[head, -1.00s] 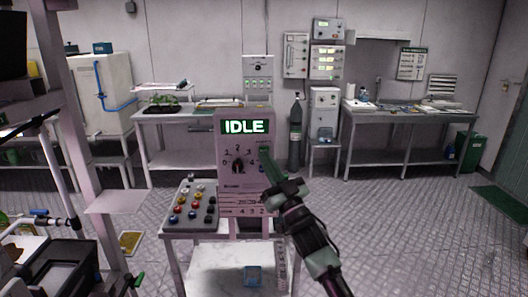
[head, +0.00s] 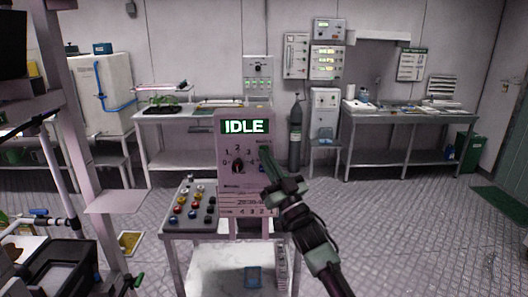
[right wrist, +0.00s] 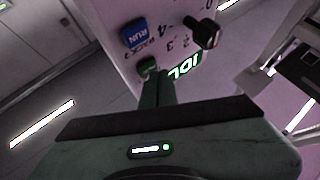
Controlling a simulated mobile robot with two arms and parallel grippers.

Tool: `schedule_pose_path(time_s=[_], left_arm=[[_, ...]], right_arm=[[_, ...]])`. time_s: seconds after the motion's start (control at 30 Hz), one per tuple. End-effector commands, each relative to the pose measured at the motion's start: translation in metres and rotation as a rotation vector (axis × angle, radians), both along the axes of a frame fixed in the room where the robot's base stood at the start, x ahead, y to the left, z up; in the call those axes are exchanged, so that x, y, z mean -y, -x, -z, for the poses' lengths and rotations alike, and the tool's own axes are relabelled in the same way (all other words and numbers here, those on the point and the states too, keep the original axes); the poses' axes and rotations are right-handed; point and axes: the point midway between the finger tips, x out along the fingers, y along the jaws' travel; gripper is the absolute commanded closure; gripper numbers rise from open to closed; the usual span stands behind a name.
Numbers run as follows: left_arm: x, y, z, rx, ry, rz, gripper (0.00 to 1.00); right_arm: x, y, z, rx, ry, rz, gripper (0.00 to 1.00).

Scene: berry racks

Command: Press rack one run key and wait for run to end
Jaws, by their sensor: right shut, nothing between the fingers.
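The pale control panel (head: 228,184) stands upright on a small stand, with its lit display (head: 244,126) reading IDLE. A dark rotary knob (head: 238,166) sits below the display among numbers. My right gripper (head: 265,152) is shut and empty in front of the panel's right side. Its fingertips (right wrist: 158,78) show close to the green button; I cannot tell whether they touch. My left gripper is not visible.
A sloped box (head: 179,229) with several coloured knobs stands left of the panel. A rack post (head: 78,130) and a black bin (head: 57,265) are at the left. Benches (head: 358,130) line the back wall. The floor at the right is clear.

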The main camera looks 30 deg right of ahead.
Motion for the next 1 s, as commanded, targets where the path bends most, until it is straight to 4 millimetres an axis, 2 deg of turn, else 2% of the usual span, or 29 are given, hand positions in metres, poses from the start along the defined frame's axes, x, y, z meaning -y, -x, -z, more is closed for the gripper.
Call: schedule_pose_path(time_s=[1.0], left_arm=[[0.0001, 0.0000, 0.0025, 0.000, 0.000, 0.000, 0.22]], right_arm=[[0.0038, -0.0062, -0.0005, 0.000, 0.000, 0.000, 1.00]])
